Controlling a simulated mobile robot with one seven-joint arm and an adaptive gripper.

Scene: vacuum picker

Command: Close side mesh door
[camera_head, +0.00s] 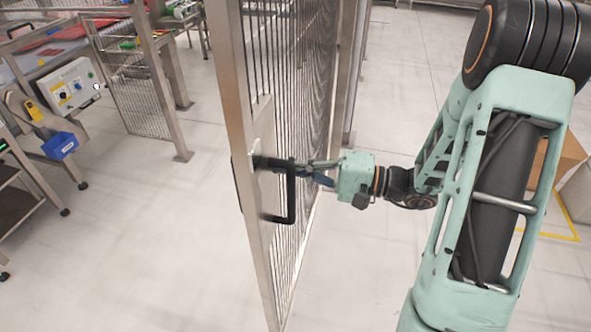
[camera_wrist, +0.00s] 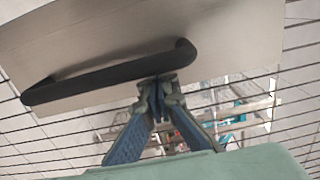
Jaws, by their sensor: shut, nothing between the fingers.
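The side mesh door (camera_head: 290,130) stands open in the middle of the head view, with a metal frame and thin wires. A black bar handle (camera_head: 290,193) sits on its metal plate; the handle also shows in the wrist view (camera_wrist: 110,75). My gripper (camera_head: 285,164) is at the door's right face, close beside the upper part of the handle. In the wrist view its fingertips (camera_wrist: 158,82) are together just below the handle bar, over the mesh. I cannot tell whether they touch the handle or the door.
A fixed mesh panel with a post (camera_head: 165,90) stands at the left. A control box (camera_head: 70,88) and a blue bin (camera_head: 60,145) are farther left. A cardboard box (camera_head: 558,160) lies behind my arm. The floor left of the door is clear.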

